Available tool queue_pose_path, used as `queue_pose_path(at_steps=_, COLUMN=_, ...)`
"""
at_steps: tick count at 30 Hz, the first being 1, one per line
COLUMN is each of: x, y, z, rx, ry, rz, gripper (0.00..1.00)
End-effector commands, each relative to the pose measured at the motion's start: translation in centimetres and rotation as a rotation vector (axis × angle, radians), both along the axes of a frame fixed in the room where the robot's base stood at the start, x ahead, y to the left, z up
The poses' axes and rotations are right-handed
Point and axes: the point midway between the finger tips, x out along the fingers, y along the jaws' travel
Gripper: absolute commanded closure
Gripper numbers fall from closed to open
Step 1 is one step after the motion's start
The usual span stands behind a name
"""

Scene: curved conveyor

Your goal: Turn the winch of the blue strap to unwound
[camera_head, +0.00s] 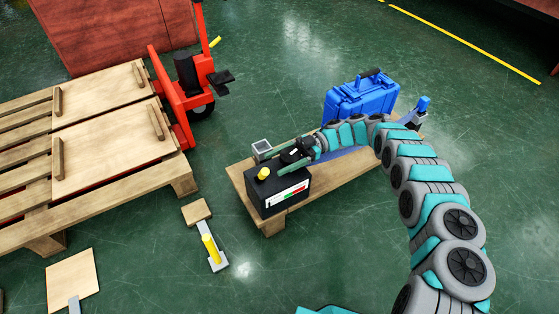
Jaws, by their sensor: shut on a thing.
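The winch is a black box (278,203) with a yellow knob (263,174) on top and a white, green and red label on its front. It stands at the left end of a low wooden bench (247,187). The blue strap (343,160) lies along the bench, partly hidden behind my arm. My gripper (265,160) reaches in from the right, over the top of the winch. Its fingers are apart, shut on a part of the winch. I cannot make out exactly which part lies between them.
Wooden pallets (90,135) and a red pallet jack (190,85) stand left.

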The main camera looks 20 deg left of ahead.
Motion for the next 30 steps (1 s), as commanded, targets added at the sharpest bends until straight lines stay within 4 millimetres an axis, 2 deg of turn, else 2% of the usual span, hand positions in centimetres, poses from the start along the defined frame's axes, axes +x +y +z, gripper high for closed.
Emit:
queue_pose_path(at_steps=13, x=0.0, y=-0.1, z=-0.05, rx=-0.001, ry=0.001, rz=0.006, gripper=0.78)
queue_pose_path(at_steps=14, x=0.0, y=-0.1, z=-0.05, rx=-0.001, ry=0.001, rz=0.006, gripper=0.22)
queue_pose_path(at_steps=20, x=0.0, y=-0.08, z=-0.02, rx=-0.001, ry=0.001, rz=0.005, gripper=0.0)
queue_pose_path(at_steps=30, x=-0.06, y=0.02, z=-0.06, rx=0.0, ry=0.0, rz=0.005, gripper=0.0)
